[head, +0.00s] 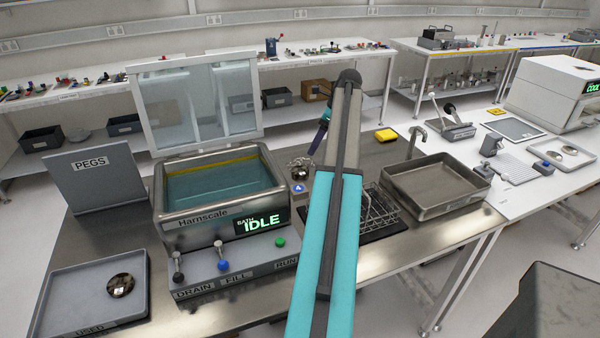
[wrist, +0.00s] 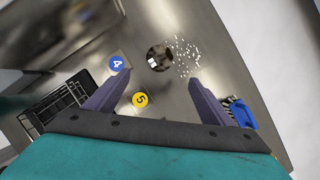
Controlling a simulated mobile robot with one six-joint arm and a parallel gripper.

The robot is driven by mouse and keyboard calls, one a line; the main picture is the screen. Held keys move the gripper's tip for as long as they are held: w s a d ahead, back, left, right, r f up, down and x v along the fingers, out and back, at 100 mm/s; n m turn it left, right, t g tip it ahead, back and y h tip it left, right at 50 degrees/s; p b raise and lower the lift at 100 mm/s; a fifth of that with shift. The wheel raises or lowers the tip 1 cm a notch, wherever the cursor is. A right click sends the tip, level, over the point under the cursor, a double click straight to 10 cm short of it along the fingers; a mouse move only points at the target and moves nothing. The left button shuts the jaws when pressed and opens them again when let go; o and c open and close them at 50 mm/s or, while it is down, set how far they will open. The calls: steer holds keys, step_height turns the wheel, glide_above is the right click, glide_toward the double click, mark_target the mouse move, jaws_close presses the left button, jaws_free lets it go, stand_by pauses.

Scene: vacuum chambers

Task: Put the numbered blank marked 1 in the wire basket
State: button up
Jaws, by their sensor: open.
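No blank marked 1 can be made out in either view. A blue round marker with a 4 (wrist: 116,62) and a yellow one with a 5 (wrist: 140,99) lie on the metal bench in the wrist view; the 4 also shows in the head view (head: 298,188). The wire basket (head: 378,212) stands right of the bath, partly hidden behind my arm; its black wires show at the left of the wrist view (wrist: 60,102). My gripper (wrist: 159,78) is open and empty above the bench, its fingers wide apart. In the head view my arm mostly hides it.
A round shiny metal piece (wrist: 158,57) lies near white specks, with a blue brush (wrist: 241,113) to the right. The bath (head: 225,190) reads IDLE. A USED tray (head: 75,305) holds a shiny disc (head: 121,285). A metal sink (head: 435,188) stands right of the basket.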

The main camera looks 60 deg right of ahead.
steer(key=p, duration=0.2)
glide_toward(300, 170)
steer(key=shift+s+x, duration=0.25)
steer(key=shift+x, duration=0.95)
steer(key=shift+d+f, duration=0.1)
steer(key=shift+f, duration=0.05)
steer(key=shift+p+x, duration=0.55)
steer(key=shift+x, duration=0.25)
steer(key=shift+p+x, duration=0.55)
steer(key=shift+x, duration=1.2)
steer(key=shift+w, duration=0.1)
steer(key=c, duration=1.7)
